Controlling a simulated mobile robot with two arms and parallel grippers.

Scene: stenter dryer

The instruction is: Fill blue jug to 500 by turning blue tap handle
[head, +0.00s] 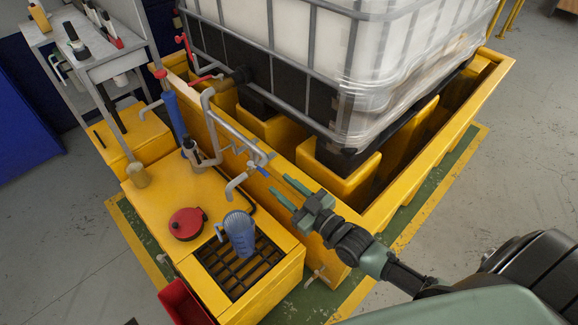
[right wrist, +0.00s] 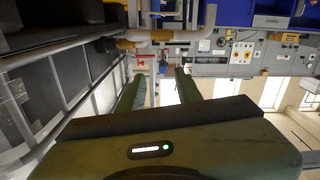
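The blue jug (head: 239,236) stands upright on a black grate (head: 262,272) in the yellow sump, below the open end of a grey pipe spout (head: 234,186). Its water level cannot be read. A small blue tap handle (head: 262,171) sits on the pipe just above and right of the spout. My right gripper (head: 279,185) is open and empty, its two fingertips pointing at the handle from the right, slightly apart from it. The right wrist view also shows the right gripper (right wrist: 158,74) with its fingers spread and pipework beyond. My left gripper is not in view.
A red round lid (head: 186,223) lies on the yellow top left of the jug. A large white caged tank (head: 330,40) stands in a yellow bund behind. A red bin (head: 185,302) is at front left. A grey cart (head: 95,60) stands at back left.

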